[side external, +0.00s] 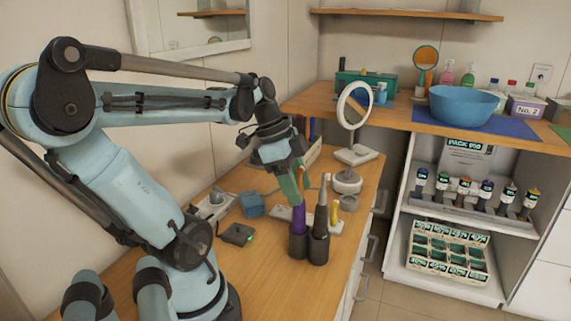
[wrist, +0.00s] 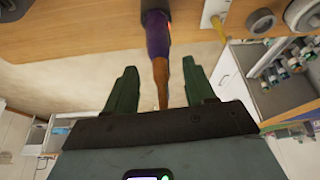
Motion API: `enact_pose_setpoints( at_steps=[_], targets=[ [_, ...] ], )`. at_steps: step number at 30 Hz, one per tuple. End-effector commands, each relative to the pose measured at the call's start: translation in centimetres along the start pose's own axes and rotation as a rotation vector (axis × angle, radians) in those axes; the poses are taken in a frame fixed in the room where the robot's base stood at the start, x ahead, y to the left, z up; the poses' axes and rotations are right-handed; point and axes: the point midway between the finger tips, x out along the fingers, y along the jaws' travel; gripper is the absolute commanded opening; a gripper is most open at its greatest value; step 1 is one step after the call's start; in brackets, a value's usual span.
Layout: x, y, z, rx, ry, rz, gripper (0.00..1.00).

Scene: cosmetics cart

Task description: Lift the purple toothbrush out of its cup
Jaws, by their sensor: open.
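The purple toothbrush (side external: 299,218) stands upright in a dark cup (side external: 298,246) near the front of the wooden counter. Its upper part is orange-brown and rises toward my gripper (side external: 293,188), which comes down from above. In the wrist view the toothbrush (wrist: 158,38) points its orange-brown upper part between the two green fingers of my gripper (wrist: 160,68). The fingers are spread, with a gap showing on both sides of it. The cup (wrist: 154,5) is partly cut off at the top of the wrist view.
The counter's front left is clear.

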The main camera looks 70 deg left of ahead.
Motion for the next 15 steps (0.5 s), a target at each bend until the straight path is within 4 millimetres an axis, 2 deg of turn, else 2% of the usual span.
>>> enact_pose_setpoints(
  at_steps=[6,14,15],
  targets=[
    [1.6,-0.1,0.0,0.000,0.000,-0.001,0.54],
    [1.7,-0.1,0.0,-0.001,0.000,-0.001,0.54],
    [1.7,-0.1,0.0,-0.001,0.000,-0.001,0.50]
  ],
)
